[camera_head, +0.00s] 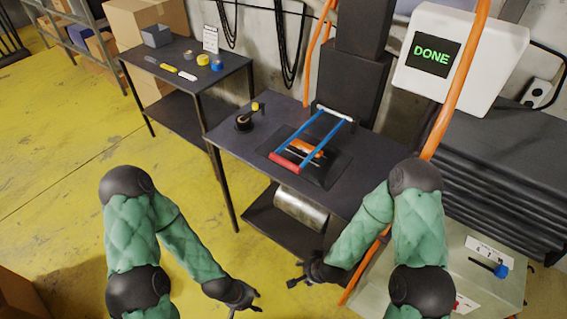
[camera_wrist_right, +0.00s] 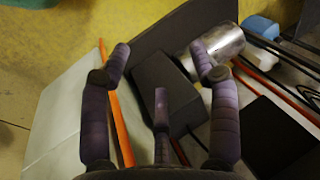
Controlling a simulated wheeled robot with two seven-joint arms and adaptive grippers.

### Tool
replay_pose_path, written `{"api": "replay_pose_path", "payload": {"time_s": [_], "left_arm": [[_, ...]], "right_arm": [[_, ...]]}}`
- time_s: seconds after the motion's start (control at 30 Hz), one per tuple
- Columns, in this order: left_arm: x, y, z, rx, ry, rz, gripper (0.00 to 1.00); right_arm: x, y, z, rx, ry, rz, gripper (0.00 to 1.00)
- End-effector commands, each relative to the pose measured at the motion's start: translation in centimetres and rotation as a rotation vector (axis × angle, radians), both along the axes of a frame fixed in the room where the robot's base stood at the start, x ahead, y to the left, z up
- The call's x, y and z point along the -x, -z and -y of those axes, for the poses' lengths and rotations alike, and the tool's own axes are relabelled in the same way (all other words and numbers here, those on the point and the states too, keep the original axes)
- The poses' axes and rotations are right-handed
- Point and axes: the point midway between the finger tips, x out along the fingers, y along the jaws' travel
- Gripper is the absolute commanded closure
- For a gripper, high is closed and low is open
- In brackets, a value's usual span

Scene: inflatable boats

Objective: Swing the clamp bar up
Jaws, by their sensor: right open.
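The clamp bar is a blue two-armed frame (camera_head: 314,131) with a red grip (camera_head: 285,163) at its front end. It lies low over a black plate (camera_head: 328,176) on the dark workbench. An orange piece (camera_head: 306,148) lies beneath its arms, partly hidden. My right gripper (camera_head: 297,281) is open and empty in front of the bench, below and well apart from the red grip. Its spread fingers show in the right wrist view (camera_wrist_right: 160,66) with nothing between them. My left gripper (camera_head: 248,303) hangs over the floor at the bottom, fingers spread and empty, apart from the bench.
A white panel (camera_head: 468,60) has a screen reading DONE. An orange hose (camera_head: 455,85) runs down before it. A tape dispenser (camera_head: 246,117) stands at the bench's left. A metal cylinder (camera_head: 301,211) lies on the lower shelf. A side table (camera_head: 185,85) holds small items. Yellow floor at left is clear.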

Motion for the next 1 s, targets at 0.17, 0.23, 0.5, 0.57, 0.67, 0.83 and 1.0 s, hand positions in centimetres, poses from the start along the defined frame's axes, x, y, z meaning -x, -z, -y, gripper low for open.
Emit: {"api": "replay_pose_path", "payload": {"time_s": [0.17, 0.23, 0.5, 0.57, 0.67, 0.83, 1.0], "left_arm": [[0.0, -1.8, 0.0, 0.0, 0.0, 0.0, 0.6], [0.0, -2.4, 0.0, 0.0, 0.0, 0.0, 0.6], [0.0, -3.7, 0.0, 0.0, 0.0, 0.0, 0.6], [0.0, -3.8, 0.0, 0.0, 0.0, 0.0, 0.6], [0.0, -3.9, 0.0, 0.0, 0.0, 0.0, 0.6], [0.0, -3.7, 0.0, 0.0, 0.0, 0.0, 0.6], [0.0, -3.2, 0.0, 0.0, 0.0, 0.0, 0.6]], "right_arm": [[-11.5, -7.0, -3.6, -0.08, 0.422, 0.328, 0.39], [-14.6, -10.5, -5.1, -0.157, 0.581, 0.455, 0.39], [-19.2, -22.0, -9.6, -0.508, 0.996, 0.805, 0.39], [-19.2, -23.3, -10.1, -0.561, 1.043, 0.843, 0.39], [-19.2, -24.6, -10.5, -0.615, 1.087, 0.879, 0.39], [-20.3, -24.5, -10.2, -0.629, 1.103, 0.889, 0.39], [-22.9, -23.9, -9.6, -0.627, 1.103, 0.888, 0.39]]}}
